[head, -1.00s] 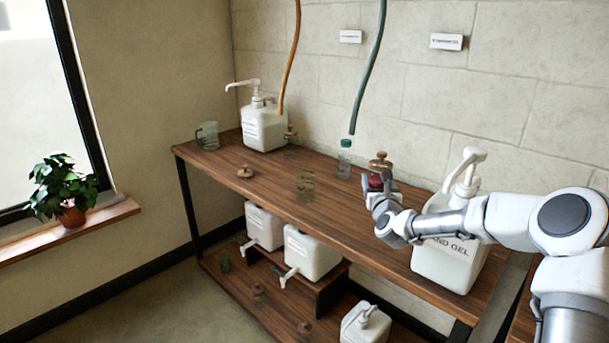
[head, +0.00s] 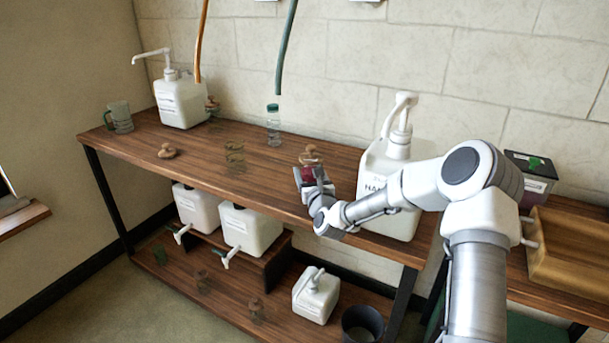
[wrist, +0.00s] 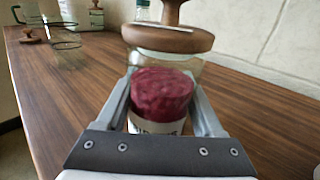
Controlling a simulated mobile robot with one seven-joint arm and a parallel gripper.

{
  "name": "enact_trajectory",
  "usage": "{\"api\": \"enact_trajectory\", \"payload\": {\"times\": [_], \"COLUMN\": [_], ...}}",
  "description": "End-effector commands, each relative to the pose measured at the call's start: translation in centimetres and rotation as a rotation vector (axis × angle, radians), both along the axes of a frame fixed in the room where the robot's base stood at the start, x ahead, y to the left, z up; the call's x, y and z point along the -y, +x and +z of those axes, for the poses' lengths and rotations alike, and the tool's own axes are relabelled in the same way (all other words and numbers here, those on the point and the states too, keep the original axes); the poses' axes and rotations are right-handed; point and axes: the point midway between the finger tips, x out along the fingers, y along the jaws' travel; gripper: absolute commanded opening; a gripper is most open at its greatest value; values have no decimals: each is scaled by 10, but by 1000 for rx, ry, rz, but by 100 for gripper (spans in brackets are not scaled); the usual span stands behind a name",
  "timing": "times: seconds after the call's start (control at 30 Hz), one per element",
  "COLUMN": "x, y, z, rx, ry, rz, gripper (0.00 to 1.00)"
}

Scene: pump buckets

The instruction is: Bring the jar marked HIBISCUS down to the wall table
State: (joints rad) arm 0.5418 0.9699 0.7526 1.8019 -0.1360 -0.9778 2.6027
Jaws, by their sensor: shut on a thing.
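A glass jar with a wooden knobbed lid (wrist: 168,37) and dark red contents (wrist: 162,93) is between the two fingers of my gripper (wrist: 165,110) in the wrist view. The fingers are shut on it from both sides. Its label shows only as a white strip below the red contents, and no word can be read. In the head view the jar (head: 309,157) is upright at my gripper (head: 312,180), over the right part of the long wooden table (head: 275,182). I cannot tell whether its base touches the tabletop.
A large white pump jug (head: 392,175) stands just right of the gripper. Another pump bottle (head: 182,100), a glass mug (head: 118,117) and a clear bottle (head: 273,125) stand farther left. A second table at right holds a wooden box (head: 570,250) and a dark container (head: 530,178).

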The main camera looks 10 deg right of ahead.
Motion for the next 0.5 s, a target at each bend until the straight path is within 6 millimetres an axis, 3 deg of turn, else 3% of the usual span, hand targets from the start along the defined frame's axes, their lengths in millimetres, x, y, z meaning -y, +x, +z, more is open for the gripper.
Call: {"api": "enact_trajectory", "payload": {"times": [0.3,0.33,0.5], "x": [0,0,0], "y": [0,0,0], "z": [-2,-3,-1], "rx": [3,0,0], "ry": [-1,0,-1], "rz": [-1,0,0], "gripper": [0,71,99]}}
